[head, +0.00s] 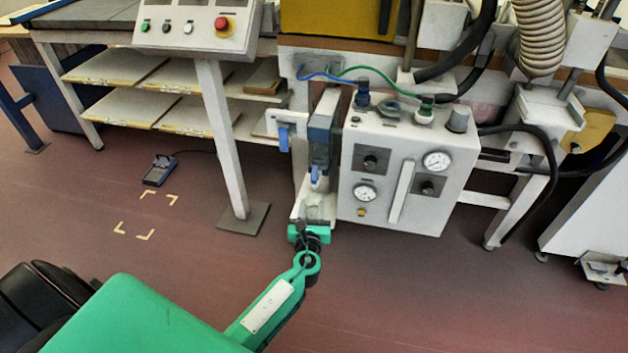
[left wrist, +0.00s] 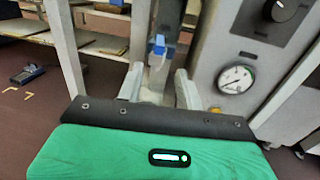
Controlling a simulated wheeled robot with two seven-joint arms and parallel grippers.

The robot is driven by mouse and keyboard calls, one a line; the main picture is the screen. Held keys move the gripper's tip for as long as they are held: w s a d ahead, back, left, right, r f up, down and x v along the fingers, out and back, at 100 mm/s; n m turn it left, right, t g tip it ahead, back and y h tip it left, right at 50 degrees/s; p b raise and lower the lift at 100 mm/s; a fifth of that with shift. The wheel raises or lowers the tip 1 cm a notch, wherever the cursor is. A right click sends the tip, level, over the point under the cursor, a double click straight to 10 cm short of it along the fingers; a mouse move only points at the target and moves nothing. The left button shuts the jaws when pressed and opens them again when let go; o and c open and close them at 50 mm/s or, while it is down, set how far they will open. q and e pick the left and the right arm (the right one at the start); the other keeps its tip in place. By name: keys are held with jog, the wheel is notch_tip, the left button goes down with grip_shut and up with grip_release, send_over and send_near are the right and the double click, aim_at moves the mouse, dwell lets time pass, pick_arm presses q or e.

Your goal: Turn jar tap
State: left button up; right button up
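A blue tap (head: 315,176) sits low on a grey upright unit (head: 322,125) at the left side of a grey control box. In the left wrist view the blue tap (left wrist: 157,46) stands on the upright, ahead of the space between my fingers. My left gripper (head: 312,212) is just below the tap, pointing at it. In the left wrist view its two pale fingers (left wrist: 159,84) are spread apart, with nothing clearly gripped between them. A pale, translucent part shows behind the fingers; I cannot tell whether it is a jar. My right gripper is out of view.
The grey control box (head: 408,172) with gauges and knobs stands close on the right. A second blue handle (head: 283,138) hangs to the left. A slanted panel leg (head: 222,140) stands further left. A blue pedal (head: 159,170) lies on open floor.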

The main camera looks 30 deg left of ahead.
aim_at(314, 182)
pick_arm(q)
jog(key=x, duration=0.6)
jog(key=shift+w+a+b, duration=0.2)
jog(key=shift+w+b, duration=0.15)
jog(key=b+x, duration=0.1)
jog(key=x, duration=0.3)
jog(key=shift+w+a, duration=0.15)
jog(key=shift+w, duration=0.25)
jog(key=shift+w+a, duration=0.25)
jog(key=shift+w, duration=0.2)
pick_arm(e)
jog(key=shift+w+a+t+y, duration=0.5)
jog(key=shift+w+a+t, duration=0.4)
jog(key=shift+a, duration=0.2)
pick_arm(q)
grip_shut()
